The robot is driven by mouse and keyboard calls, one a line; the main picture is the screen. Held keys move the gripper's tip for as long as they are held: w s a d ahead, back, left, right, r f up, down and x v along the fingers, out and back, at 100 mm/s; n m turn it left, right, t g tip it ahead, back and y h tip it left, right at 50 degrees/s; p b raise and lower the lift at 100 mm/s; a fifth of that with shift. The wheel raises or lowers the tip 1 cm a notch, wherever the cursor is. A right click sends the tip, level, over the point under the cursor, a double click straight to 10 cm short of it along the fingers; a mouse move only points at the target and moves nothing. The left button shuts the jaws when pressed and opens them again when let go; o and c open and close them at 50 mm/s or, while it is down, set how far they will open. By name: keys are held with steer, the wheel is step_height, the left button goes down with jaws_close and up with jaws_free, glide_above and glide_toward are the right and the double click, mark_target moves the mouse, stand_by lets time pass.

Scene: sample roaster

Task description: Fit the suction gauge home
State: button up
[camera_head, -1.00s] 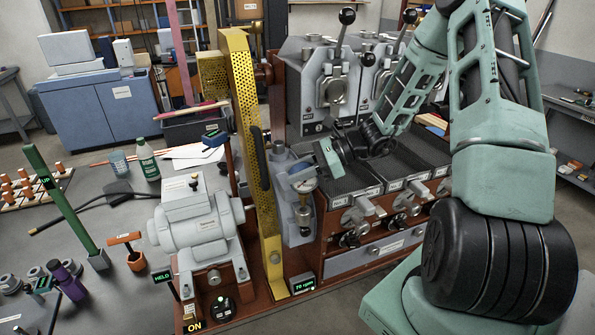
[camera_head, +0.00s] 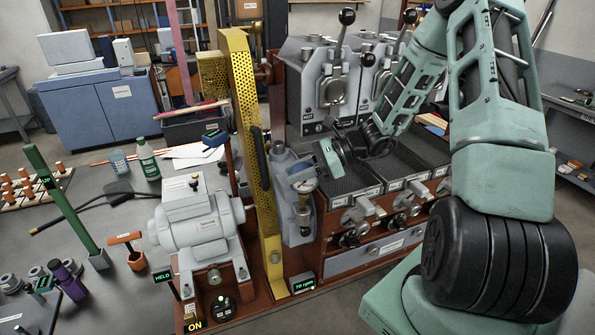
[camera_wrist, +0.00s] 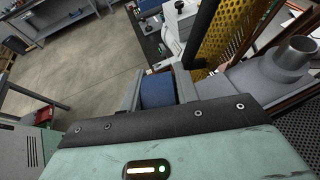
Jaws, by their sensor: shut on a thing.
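My gripper (camera_head: 308,168) reaches in from the right, level with the top of a blue-grey housing (camera_head: 289,215) beside the yellow perforated guard. In the wrist view my gripper (camera_wrist: 160,90) has its two fingers closed on a blue, rounded thing (camera_wrist: 157,91), which I take to be the suction gauge. Its face is hidden from that side. A brass-rimmed metal fitting (camera_head: 304,187) stands on the front of the housing, just below my fingers. I cannot tell whether the gauge touches this fitting.
The yellow guard (camera_head: 256,160) rises close to the left of my gripper. The grey motor (camera_head: 199,223) stands beyond it. Dark cooling trays (camera_head: 350,178) lie to the right. A metal pipe stub (camera_wrist: 299,52) stands up right of my fingers in the wrist view.

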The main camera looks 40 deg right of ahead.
mark_target(298, 186)
steer(key=shift+f+b, duration=1.65)
steer(key=shift+f, duration=0.65)
steer(key=o, duration=1.2)
steer(key=shift+c, duration=0.2)
steer(key=b+v, duration=0.4)
steer(key=v, duration=1.3)
steer(key=shift+d, duration=0.25)
